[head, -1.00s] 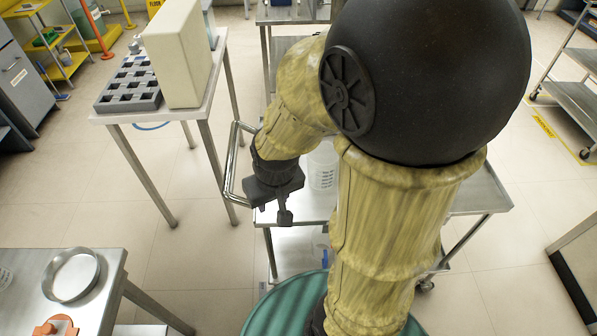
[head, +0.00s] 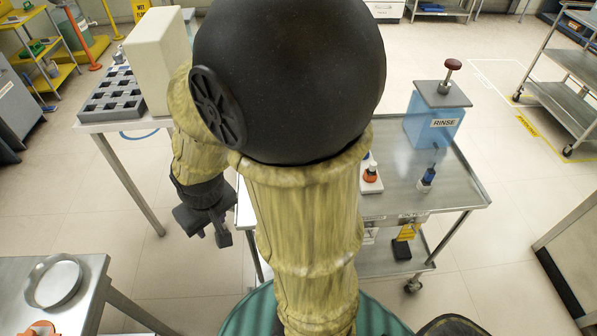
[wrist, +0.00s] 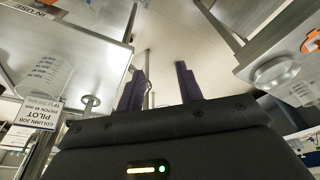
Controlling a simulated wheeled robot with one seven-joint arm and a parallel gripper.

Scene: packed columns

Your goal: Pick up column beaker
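A clear graduated beaker (wrist: 45,72) shows at the left of the wrist view, beside a steel cart and above a hanging "COLUMN JOB PILOT" label (wrist: 38,115). I cannot tell for sure that it is the column beaker. In the head view my arm hides the cart's left part, and no beaker can be made out there. My gripper (head: 209,232) hangs left of the cart. In the wrist view my gripper (wrist: 161,82) is open, with nothing between its fingers.
The steel cart (head: 455,185) carries a blue RINSE tank (head: 437,118), a small blue-capped bottle (head: 428,179) and a red-and-white item (head: 371,180). A left table bears a grey rack (head: 112,95) and a cream box (head: 152,60). A round dish (head: 57,283) sits on the near-left table.

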